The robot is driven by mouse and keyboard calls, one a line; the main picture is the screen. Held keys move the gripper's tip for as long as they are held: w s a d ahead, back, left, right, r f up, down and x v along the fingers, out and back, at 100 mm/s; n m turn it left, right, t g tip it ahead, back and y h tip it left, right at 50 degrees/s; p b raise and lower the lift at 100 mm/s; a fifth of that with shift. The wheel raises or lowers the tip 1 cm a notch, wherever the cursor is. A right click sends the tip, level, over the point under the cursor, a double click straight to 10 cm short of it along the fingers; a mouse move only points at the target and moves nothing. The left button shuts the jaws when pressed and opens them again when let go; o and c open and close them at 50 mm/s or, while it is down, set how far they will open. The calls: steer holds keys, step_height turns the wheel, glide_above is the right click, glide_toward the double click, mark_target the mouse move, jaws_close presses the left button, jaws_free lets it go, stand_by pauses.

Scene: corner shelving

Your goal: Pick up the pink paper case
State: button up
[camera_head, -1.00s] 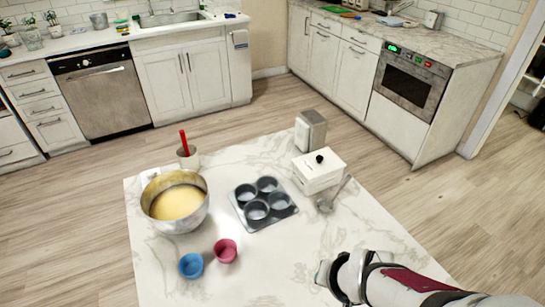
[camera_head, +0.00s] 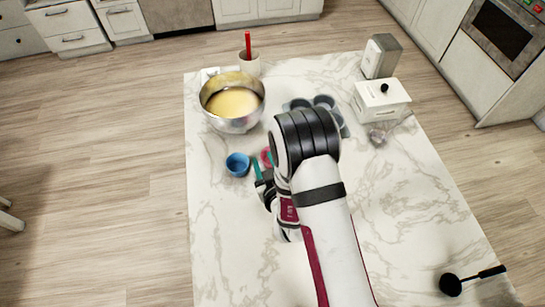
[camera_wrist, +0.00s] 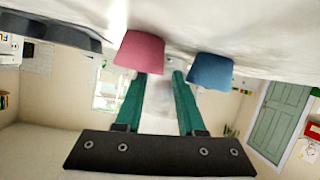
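The pink paper case (camera_head: 266,155) sits on the marble table, mostly hidden by my arm in the head view. In the wrist view, which is upside down, it shows whole (camera_wrist: 139,52), at the left finger's tip. The blue paper case (camera_head: 237,164) stands beside it, and in the wrist view it is by the right finger (camera_wrist: 210,70). My gripper (camera_head: 259,172) is low over the table near both cases. In the wrist view its green fingers (camera_wrist: 163,74) are apart with nothing between them. The pink case is not clearly between the fingers.
A metal bowl of batter (camera_head: 232,103) stands behind the cases. A dark muffin tin (camera_head: 325,103) is partly hidden by my arm. A white box (camera_head: 381,102) and a grey container (camera_head: 379,57) are at the back right. A black utensil (camera_head: 452,284) lies front right. The front left table is clear.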

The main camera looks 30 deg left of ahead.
steer(key=shift+w+a, duration=0.1)
steer(key=shift+a, duration=0.1)
jaws_close()
stand_by(0.3)
